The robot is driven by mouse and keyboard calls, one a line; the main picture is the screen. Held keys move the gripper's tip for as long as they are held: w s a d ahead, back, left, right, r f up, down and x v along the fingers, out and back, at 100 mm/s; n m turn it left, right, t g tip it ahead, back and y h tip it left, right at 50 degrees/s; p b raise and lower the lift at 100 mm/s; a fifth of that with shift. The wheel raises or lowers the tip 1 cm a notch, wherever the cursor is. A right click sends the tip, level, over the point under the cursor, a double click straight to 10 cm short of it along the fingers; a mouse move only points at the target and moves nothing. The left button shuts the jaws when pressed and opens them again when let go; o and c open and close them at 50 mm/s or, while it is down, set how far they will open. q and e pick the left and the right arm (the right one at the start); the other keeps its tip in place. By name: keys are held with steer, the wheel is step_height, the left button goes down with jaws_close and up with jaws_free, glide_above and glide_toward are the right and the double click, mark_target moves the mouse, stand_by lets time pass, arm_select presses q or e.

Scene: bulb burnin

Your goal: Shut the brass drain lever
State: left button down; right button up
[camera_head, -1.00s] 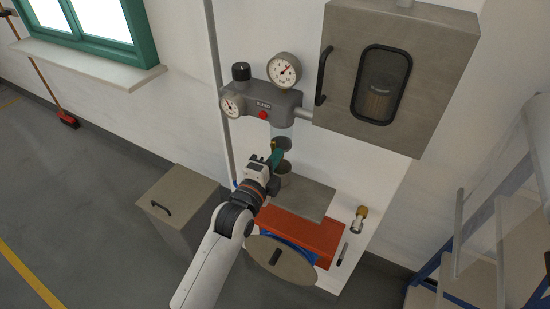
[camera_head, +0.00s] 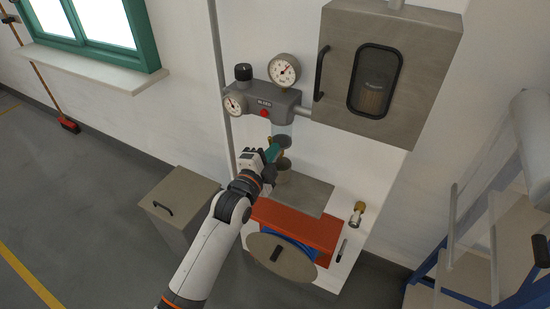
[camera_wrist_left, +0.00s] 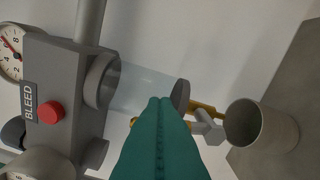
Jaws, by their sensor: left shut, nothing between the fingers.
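The brass drain lever (camera_wrist_left: 204,108) shows in the left wrist view as a yellow piece at the grey valve under the clear bowl (camera_wrist_left: 143,86). It is partly hidden behind my fingers, and I cannot tell its exact angle. My left gripper (camera_wrist_left: 160,102) has teal fingers, shut together and empty, with the tips beside the bowl's lower end. I cannot tell whether they touch the lever. In the head view my left gripper (camera_head: 273,152) is just below the bowl (camera_head: 282,131) and covers most of the valve. My right gripper is not in view.
A grey cup (camera_head: 283,175) stands under the valve, also seen in the left wrist view (camera_wrist_left: 262,130). Above are the grey regulator body (camera_head: 268,98) with gauges and a red button (camera_wrist_left: 50,112). A metal cabinet (camera_head: 425,95) hangs at right.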

arm_select(q)
steer(key=shift+a+r+n+p, duration=0.2)
steer(key=shift+a+n+p, duration=0.2)
steer(key=shift+n, duration=0.5)
steer(key=shift+w+a+f+n+g+h, duration=0.15)
steer(key=shift+w+a+f+n, duration=0.35)
steer(key=shift+n, duration=1.55)
steer(key=shift+w+a+f+n+g+h, duration=0.15)
steer(key=shift+a+f+n, duration=0.55)
steer(key=shift+n, duration=1.4)
steer(key=shift+w+a+f+n+g, duration=0.1)
steer(key=shift+w+a+f+n, duration=0.5)
steer(key=shift+n, duration=1.45)
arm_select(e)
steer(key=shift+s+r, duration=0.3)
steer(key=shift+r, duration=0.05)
arm_select(q)
steer(key=shift+s+a+r, duration=0.15)
steer(key=shift+s+a, duration=0.05)
steer(key=shift+s, duration=0.05)
